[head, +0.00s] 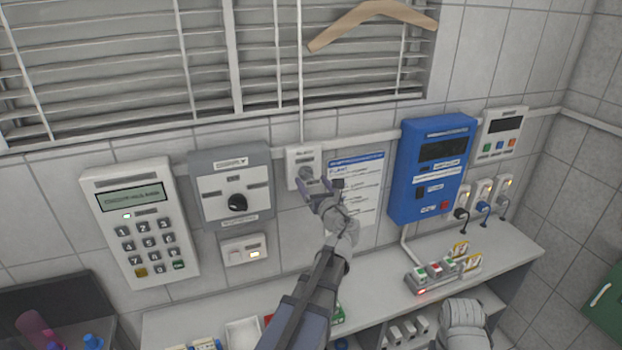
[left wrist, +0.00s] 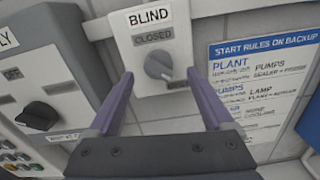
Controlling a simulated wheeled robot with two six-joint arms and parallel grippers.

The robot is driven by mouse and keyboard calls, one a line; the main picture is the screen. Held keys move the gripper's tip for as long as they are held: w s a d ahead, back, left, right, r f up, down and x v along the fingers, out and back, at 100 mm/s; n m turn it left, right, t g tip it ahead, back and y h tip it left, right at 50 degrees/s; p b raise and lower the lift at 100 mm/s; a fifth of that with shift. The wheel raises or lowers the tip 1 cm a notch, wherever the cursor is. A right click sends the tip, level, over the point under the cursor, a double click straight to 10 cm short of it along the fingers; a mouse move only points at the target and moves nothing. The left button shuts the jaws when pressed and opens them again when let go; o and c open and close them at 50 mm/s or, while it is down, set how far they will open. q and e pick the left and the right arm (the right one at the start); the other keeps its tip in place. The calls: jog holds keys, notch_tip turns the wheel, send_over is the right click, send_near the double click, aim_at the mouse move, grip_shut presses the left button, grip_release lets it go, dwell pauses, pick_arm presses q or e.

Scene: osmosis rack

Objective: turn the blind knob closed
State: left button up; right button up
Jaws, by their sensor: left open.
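The blind knob (head: 306,173) is a grey round knob on a small white wall plate under the window blind. In the left wrist view the knob (left wrist: 159,66) sits below the words BLIND and CLOSED. Its ridge slants from upper left to lower right, towards a second label that is partly hidden. My left gripper (head: 322,190) is open in front of the plate. In the left wrist view its two purple fingers (left wrist: 164,92) stand on either side of the knob, apart from it, with nothing between them.
A grey switch box (head: 264,189) with a black knob is left of the plate. A paper notice (head: 368,190) and a blue box (head: 406,187) are to the right. The slatted blind (head: 130,65) hangs above. A shelf (head: 525,253) with small items runs below.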

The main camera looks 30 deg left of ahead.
aim_at(307, 175)
pick_arm(q)
jog(key=shift+x, duration=1.4)
jog(key=shift+s, duration=0.1)
grip_shut()
